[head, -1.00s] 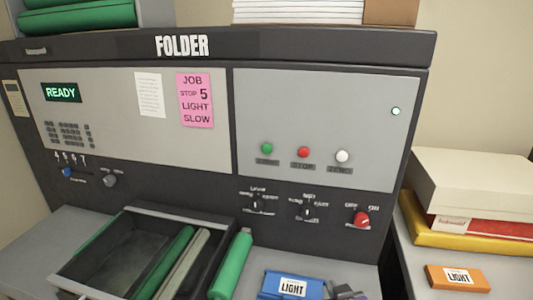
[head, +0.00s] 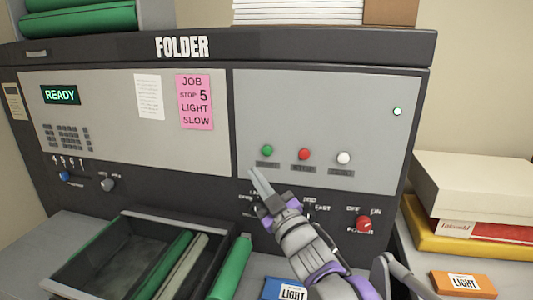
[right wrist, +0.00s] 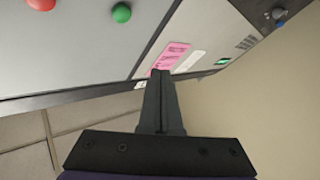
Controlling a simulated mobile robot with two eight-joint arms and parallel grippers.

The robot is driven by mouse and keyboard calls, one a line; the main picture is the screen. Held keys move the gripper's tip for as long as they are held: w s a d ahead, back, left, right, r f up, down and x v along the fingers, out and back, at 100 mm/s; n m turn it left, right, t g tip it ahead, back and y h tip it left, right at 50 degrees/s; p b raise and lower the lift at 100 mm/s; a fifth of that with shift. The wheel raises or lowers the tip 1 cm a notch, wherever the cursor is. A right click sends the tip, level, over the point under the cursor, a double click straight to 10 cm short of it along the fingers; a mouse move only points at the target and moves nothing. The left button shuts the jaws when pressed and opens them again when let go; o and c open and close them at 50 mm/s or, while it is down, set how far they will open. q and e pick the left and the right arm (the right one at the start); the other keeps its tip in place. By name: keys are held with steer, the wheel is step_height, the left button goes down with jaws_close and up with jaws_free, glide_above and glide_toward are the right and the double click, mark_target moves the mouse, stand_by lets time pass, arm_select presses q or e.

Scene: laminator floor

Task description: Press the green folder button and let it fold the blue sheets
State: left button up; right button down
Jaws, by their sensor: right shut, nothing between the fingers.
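The green button (head: 267,150) is on the folder's grey right panel, left of a red button (head: 304,154) and a white button (head: 344,158). My right gripper (head: 256,174) is shut and empty. In the head view its tips appear just below and left of the green button; I see no contact. The right wrist view shows the closed fingers (right wrist: 160,80), with the green button (right wrist: 121,12) near the top edge. The blue box (head: 284,289) labelled LIGHT is partly hidden by my right arm. No blue sheets are clearly visible. My left gripper is not in view.
The display (head: 61,95) reads READY. A pink note (head: 194,101) says JOB, STOP 5, LIGHT, SLOW. Knobs and a red power switch (head: 364,224) sit below the panel. A dark tray (head: 85,268) with green rolls stands in front. An orange box (head: 463,283) lies at right.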

mark_target(267, 151)
steer(key=shift+w, duration=0.1)
steer(key=w+d, duration=0.2)
steer(key=w, duration=0.6)
steer(key=shift+w+d, duration=0.15)
stand_by(0.5)
steer(key=shift+w, duration=0.1)
stand_by(1.5)
steer(key=shift+w+d, duration=0.1)
steer(key=shift+w, duration=0.25)
